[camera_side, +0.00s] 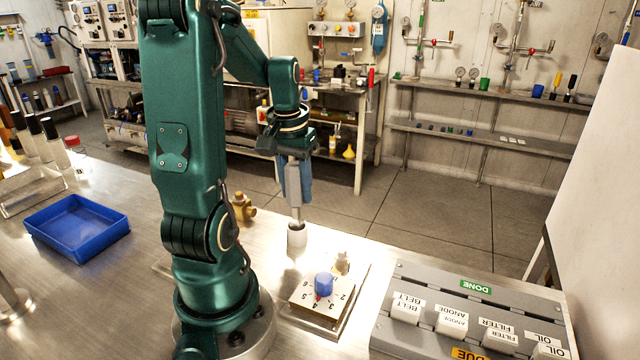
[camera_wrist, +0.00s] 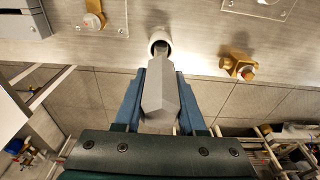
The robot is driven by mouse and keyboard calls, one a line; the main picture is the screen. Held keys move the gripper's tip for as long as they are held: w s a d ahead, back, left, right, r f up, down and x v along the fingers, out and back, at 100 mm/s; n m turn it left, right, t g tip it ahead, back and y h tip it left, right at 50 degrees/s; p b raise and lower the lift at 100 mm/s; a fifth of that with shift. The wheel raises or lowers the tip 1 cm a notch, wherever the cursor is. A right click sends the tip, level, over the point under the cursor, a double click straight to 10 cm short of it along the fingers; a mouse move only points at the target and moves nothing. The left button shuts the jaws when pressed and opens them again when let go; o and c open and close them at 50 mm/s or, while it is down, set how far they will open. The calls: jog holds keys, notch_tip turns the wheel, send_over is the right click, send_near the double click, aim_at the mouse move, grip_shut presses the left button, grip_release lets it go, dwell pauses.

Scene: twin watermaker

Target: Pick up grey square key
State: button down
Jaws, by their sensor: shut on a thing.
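The grey square key (camera_side: 295,190) is a long grey bar, held upright between the blue fingers of my gripper (camera_side: 297,183). In the wrist view the key (camera_wrist: 160,97) lies between both fingers of my gripper (camera_wrist: 159,84), with its narrower end pointing to the top of the picture. That lower end meets a small white cup (camera_side: 297,238), which also shows in the wrist view (camera_wrist: 160,37). I cannot tell whether the tip is inside the cup or just above it.
A numbered plate with a blue knob (camera_side: 324,285) and a brass fitting (camera_side: 342,263) stand in front. Another brass valve (camera_side: 243,207) is left of the cup. A grey panel of labelled blocks (camera_side: 420,343) is at right, a blue tray (camera_side: 77,228) at far left.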

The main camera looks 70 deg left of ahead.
aim_at(296, 162)
notch_tip(296, 162, up, 9)
jog(key=shift+r, duration=0.15)
dwell(0.4)
jog(key=c, duration=1.1)
grip_release()
grip_shut()
